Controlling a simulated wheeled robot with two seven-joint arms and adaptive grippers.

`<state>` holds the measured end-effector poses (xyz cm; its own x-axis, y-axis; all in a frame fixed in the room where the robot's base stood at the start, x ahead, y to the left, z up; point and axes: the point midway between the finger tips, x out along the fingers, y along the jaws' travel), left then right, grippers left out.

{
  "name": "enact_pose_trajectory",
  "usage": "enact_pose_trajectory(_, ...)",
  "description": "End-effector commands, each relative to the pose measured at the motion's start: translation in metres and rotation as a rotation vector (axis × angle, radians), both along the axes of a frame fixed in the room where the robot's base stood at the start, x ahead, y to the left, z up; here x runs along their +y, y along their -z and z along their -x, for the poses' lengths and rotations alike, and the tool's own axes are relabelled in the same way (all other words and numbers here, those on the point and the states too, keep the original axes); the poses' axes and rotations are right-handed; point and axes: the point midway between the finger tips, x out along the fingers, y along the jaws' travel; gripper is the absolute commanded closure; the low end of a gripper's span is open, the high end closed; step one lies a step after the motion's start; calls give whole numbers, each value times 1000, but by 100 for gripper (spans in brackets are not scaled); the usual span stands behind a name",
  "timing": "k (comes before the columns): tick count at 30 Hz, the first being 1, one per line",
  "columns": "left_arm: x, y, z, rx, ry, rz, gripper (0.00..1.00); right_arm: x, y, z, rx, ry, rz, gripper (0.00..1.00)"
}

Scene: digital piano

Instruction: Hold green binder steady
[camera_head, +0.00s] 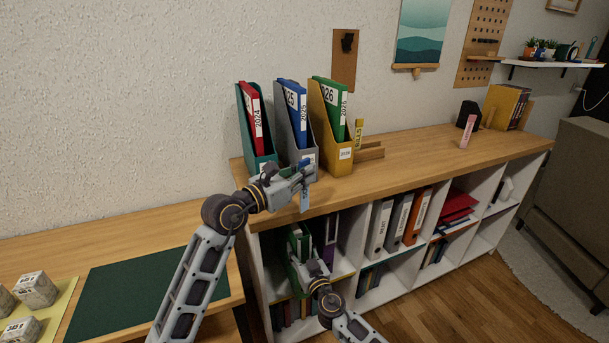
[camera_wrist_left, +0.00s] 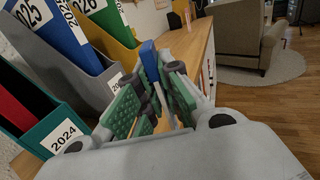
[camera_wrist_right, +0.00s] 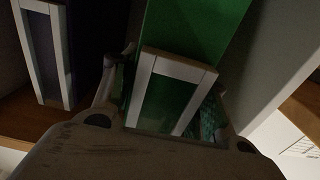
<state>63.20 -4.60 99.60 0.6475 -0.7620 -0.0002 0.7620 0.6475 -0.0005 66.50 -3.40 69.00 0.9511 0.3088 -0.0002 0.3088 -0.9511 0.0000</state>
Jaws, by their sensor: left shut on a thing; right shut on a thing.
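A green binder (camera_head: 294,240) stands in the left compartment of the low shelf, and my right gripper (camera_head: 304,265) is shut on it. In the right wrist view the binder's green spine (camera_wrist_right: 195,28), with a white-framed label holder, sits between my fingers; its far end is out of view. My left gripper (camera_head: 300,173) is above the shelf top's front edge, in front of the file holders. It is shut on a slim blue-ended object (camera_wrist_left: 149,62), whose pale lower part hangs down between the fingers. Another green binder (camera_head: 333,103), marked 2026, stands in the yellow holder.
Green, grey and yellow file holders (camera_head: 346,155) stand close behind my left gripper. A purple binder (camera_head: 330,238) is right of the held binder.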

Motion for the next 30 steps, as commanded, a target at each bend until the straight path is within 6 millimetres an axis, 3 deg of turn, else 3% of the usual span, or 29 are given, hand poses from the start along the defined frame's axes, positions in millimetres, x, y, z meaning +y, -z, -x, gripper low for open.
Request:
enact_pose_trajectory(14, -2, 6, -1, 1, 32, -1, 100, 0, 0, 0, 0, 0, 0, 100)
enact_pose_trajectory(30, -8, 27, -1, 0, 212, -2, 100, 0, 0, 0, 0, 0, 0, 100)
